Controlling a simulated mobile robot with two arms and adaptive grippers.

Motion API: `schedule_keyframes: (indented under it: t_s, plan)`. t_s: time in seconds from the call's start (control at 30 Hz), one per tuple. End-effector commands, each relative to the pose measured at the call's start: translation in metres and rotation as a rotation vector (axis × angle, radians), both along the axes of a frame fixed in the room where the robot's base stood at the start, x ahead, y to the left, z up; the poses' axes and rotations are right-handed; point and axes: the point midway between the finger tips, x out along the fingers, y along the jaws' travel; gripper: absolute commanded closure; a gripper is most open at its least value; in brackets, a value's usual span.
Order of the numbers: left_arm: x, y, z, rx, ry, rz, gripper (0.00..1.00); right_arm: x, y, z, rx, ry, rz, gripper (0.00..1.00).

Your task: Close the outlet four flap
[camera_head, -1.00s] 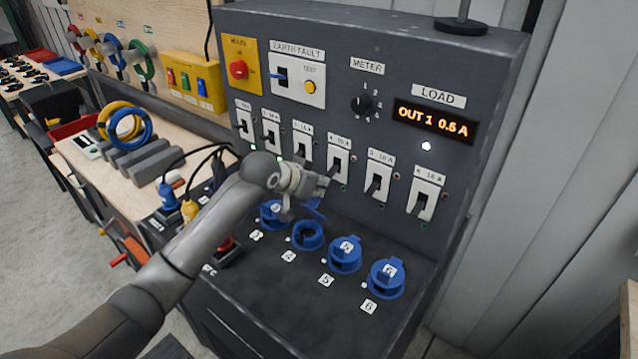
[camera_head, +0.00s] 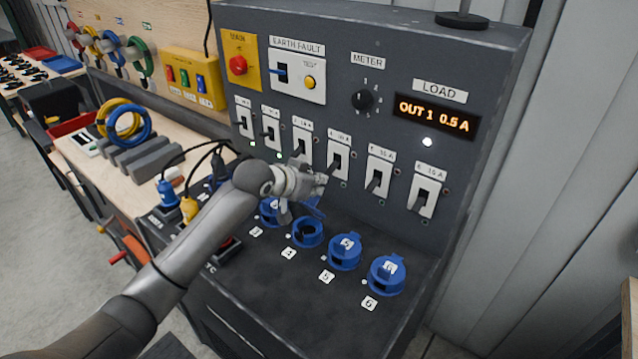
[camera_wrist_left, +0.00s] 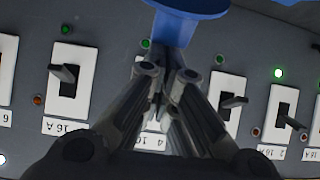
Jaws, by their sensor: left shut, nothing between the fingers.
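Outlet four (camera_head: 307,234) is a blue round socket on the sloped panel, with its dark opening showing. Its blue flap (camera_head: 314,206) stands raised behind the opening, partly hidden by my left gripper. My left gripper (camera_head: 322,184) is shut and empty, just above the flap and in front of the row of breaker switches. In the left wrist view the shut fingers (camera_wrist_left: 174,62) point at a blue part (camera_wrist_left: 190,7), probably the flap, at the top edge. I cannot tell whether they touch it. My right gripper is not in view.
Outlets five (camera_head: 345,251) and six (camera_head: 387,276) have their lids down. Outlet three (camera_head: 269,212) is partly hidden by my arm. Breaker switches (camera_head: 337,160) stick out close behind the gripper. Plugged cables (camera_head: 188,208) lie to the left. The front of the sloped panel is clear.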

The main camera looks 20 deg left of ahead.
Motion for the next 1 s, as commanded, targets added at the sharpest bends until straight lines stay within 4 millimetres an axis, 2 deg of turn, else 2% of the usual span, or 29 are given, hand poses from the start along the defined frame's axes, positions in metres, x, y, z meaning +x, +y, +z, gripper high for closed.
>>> schedule_keyframes:
  t_s: [0.33, 0.7, 0.83, 1.0]
  plan:
    - [-0.017, 0.006, -0.011, -0.048, -0.134, -0.001, 1.00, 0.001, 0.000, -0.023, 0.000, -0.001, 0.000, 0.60]
    - [-0.050, 0.018, -0.028, -0.165, -0.448, 0.000, 1.00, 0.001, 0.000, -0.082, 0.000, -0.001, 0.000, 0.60]
    - [-0.058, 0.021, -0.032, -0.200, -0.547, 0.001, 1.00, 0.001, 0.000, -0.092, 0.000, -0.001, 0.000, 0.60]
    - [-0.067, 0.024, -0.034, -0.197, -0.547, -0.001, 1.00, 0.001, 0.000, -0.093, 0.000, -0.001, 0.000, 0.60]
